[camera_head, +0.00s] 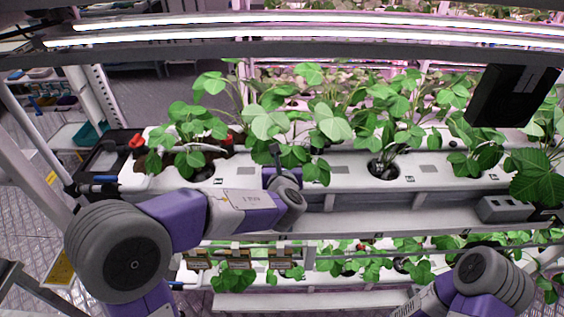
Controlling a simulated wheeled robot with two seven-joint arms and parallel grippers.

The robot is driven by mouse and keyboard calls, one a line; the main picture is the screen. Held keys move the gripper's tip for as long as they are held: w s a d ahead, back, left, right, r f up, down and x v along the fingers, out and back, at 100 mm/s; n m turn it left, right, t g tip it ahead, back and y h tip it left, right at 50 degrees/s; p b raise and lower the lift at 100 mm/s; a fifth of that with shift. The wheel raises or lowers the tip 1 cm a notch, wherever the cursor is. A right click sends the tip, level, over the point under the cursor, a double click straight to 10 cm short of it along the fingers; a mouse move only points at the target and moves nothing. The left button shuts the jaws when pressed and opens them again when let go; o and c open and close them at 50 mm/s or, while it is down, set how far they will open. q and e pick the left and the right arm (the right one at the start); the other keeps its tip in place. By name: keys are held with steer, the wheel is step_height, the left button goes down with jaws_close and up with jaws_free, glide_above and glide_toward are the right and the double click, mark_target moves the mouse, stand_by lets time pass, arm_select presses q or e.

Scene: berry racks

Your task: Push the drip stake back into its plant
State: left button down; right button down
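White planting troughs (335,165) run across the middle of the rack, with leafy green plants in round holes. One plant (190,125) grows at the left end, another (290,120) in the middle, and another (385,135) sits in a dark round pot to the right. My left arm reaches in from the left, and my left gripper (277,157) is at the front of the trough, just below the middle plant's leaves. Its fingers are small and dark, so their opening cannot be told. I cannot make out the drip stake. My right arm is low at the right, its gripper out of view.
Bright lamp bars (300,28) cross above the plants. A black box (515,95) hangs at the upper right. A lower tier of plants (375,260) lies below. A grey box (505,208) sits on the rack's front ledge. Metal floor shows at the left.

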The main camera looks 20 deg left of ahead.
arm_select(q)
steer(key=c, duration=0.8)
jaws_free()
steer(key=shift+o, duration=0.2)
steer(key=shift+f, duration=0.1)
steer(key=o, duration=0.3)
steer(key=shift+d, duration=0.1)
steer(key=shift+o, duration=0.2)
steer(key=shift+s, duration=0.1)
steer(key=shift+r+p, duration=0.65)
steer(key=shift+r, duration=0.1)
steer(key=shift+r+p, duration=1.65)
steer(key=shift+r, duration=0.7)
